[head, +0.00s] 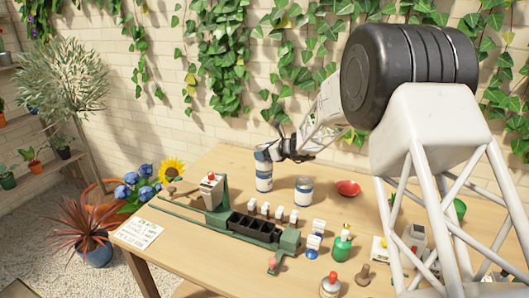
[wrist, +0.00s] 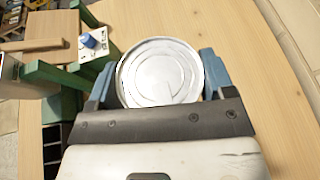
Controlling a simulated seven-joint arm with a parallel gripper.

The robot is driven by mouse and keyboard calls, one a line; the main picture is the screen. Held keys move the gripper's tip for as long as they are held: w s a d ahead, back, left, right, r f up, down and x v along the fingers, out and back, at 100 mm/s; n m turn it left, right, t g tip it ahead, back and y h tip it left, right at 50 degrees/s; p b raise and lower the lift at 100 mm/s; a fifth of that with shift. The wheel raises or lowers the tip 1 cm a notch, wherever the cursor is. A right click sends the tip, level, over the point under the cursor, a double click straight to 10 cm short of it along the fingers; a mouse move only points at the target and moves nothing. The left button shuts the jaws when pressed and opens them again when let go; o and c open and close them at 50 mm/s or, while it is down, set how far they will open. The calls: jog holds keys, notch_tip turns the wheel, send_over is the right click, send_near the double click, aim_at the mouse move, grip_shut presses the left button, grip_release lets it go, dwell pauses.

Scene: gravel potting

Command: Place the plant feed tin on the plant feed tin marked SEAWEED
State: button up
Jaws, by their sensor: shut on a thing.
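My gripper (wrist: 160,80) is shut on a plant feed tin, its fingers on either side of it. The tin's round silver lid (wrist: 160,72) fills the space between the fingers in the wrist view. In the head view the held tin (head: 263,156) is upright, directly above another blue and white tin (head: 264,183) on the table. The two look stacked or nearly so; I cannot tell if they touch. A separate blue and white tin (head: 303,190) stands to the right. No tin label is readable, so I cannot tell which is marked SEAWEED.
A green rack with black compartments (head: 252,228) stands in front of the tins, with several small white-topped items beside it. A red bowl (head: 347,188) lies to the right. A green bottle (head: 341,243) stands nearer the front. In the wrist view, wood right of the tin is bare.

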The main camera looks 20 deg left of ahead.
jog(key=shift+f, duration=0.1)
jog(key=o, duration=1.1)
jog(key=shift+d, duration=0.1)
jog(key=v, duration=1.2)
jog(key=shift+r, duration=0.25)
